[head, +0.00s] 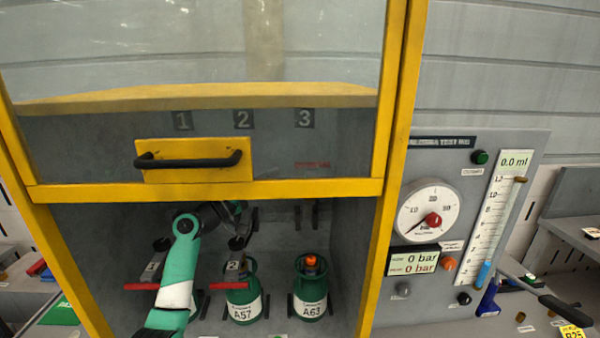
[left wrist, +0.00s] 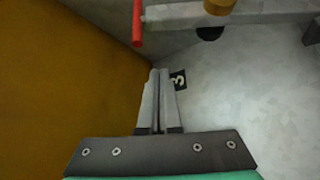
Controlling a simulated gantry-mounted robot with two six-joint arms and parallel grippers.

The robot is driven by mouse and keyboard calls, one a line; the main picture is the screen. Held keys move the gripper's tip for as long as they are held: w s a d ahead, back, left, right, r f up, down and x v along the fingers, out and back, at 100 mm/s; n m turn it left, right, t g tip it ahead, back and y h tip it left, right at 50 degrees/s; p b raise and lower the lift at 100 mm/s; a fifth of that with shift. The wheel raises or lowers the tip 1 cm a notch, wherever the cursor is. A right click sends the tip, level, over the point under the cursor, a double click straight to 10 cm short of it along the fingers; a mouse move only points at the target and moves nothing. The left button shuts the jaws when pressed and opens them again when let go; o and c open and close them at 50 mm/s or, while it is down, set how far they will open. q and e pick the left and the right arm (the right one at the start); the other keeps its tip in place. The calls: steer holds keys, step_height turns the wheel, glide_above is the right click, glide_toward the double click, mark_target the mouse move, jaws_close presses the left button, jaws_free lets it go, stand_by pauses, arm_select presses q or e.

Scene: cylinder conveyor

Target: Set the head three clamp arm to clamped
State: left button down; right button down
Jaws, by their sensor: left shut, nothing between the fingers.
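In the head view, the red bar (head: 313,165) under the number 3 plate (head: 304,118) sits high, seen through the window; it looks like the head three clamp arm, raised. Below it stands green cylinder A63 (head: 311,308) with an orange top. My left gripper (head: 236,236) is inside the booth, left of head three and above cylinder A57 (head: 243,308). In the left wrist view, the left gripper (left wrist: 158,72) is shut and empty. A red bar (left wrist: 137,22) is ahead and left of its fingertips, apart from them. A small 3 label (left wrist: 178,80) lies just right of the fingers. My right gripper is out of view.
The yellow-framed window with a black handle (head: 188,160) is raised above the booth opening. Lower red bars (head: 141,287) and (head: 228,286) show at the other heads. A gauge panel (head: 470,180) stands right of the booth. In the left wrist view, a yellow-brown surface (left wrist: 70,75) fills the left side.

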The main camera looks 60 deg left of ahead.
arm_select(q)
steer(key=shift+w, duration=0.1)
steer(key=w+d+r, duration=0.1)
steer(key=w, duration=0.6)
steer(key=shift+w+d+b, duration=0.3)
steer(key=shift+w, duration=0.05)
stand_by(0.4)
